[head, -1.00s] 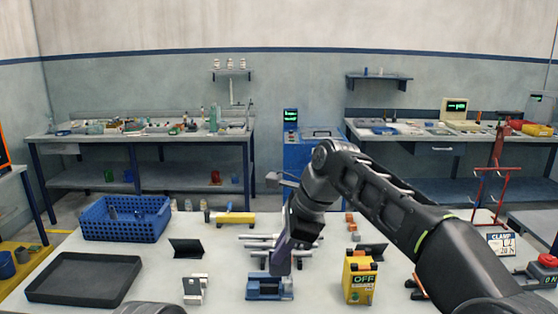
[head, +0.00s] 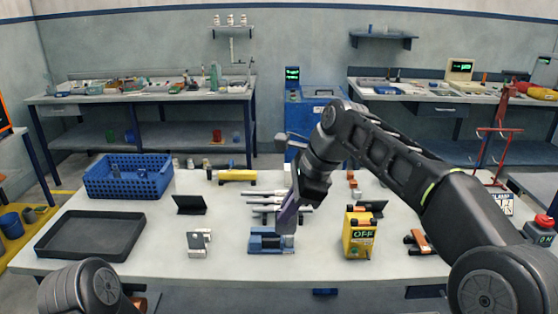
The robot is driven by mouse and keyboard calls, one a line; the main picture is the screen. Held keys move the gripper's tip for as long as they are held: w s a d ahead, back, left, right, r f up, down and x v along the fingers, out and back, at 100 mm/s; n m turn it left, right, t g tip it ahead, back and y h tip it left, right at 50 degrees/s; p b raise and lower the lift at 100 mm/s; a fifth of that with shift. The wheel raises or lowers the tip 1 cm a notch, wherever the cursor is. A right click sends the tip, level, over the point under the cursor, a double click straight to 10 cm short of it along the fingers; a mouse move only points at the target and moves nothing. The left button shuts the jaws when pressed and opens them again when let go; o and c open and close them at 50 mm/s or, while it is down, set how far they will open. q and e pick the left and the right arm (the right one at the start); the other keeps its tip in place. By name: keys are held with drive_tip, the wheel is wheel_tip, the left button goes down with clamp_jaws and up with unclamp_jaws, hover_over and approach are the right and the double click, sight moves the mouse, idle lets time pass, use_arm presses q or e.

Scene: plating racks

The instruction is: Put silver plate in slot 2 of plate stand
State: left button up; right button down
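My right gripper (head: 288,218) points down in the middle of the table, over the right back part of a small blue fixture (head: 264,248). A dark purplish flat part shows at its tip. I cannot tell whether this is a finger or a held piece, nor whether the gripper is open or shut. Several silver bars (head: 262,200) lie side by side just behind the fixture, partly hidden by the gripper. A small silver bracket-like piece (head: 198,243) stands to the left. I cannot make out for sure which thing is the silver plate or the plate stand. My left gripper is out of view.
A black tray (head: 62,250) and a blue crate (head: 97,190) are at the left of the white table (head: 150,256). A yellow box marked OFF (head: 360,246) stands right of the fixture. Black angled stands (head: 189,205) are further back. The front left centre is clear.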

drive_tip(key=s+d+f+n+g, duration=0.2)
drive_tip(key=s+d+f+n, duration=0.3)
drive_tip(key=d+f, duration=0.4)
drive_tip(key=s+d+f+n+g, duration=0.2)
drive_tip(key=s+d+f+n, duration=0.3)
drive_tip(key=d+f, duration=0.4)
wheel_tip(320, 180, down, 5)
drive_tip(key=shift+s+d+r+n+g, duration=0.1)
drive_tip(key=shift+s+d+n+g, duration=0.25)
drive_tip(key=shift+s, duration=0.2)
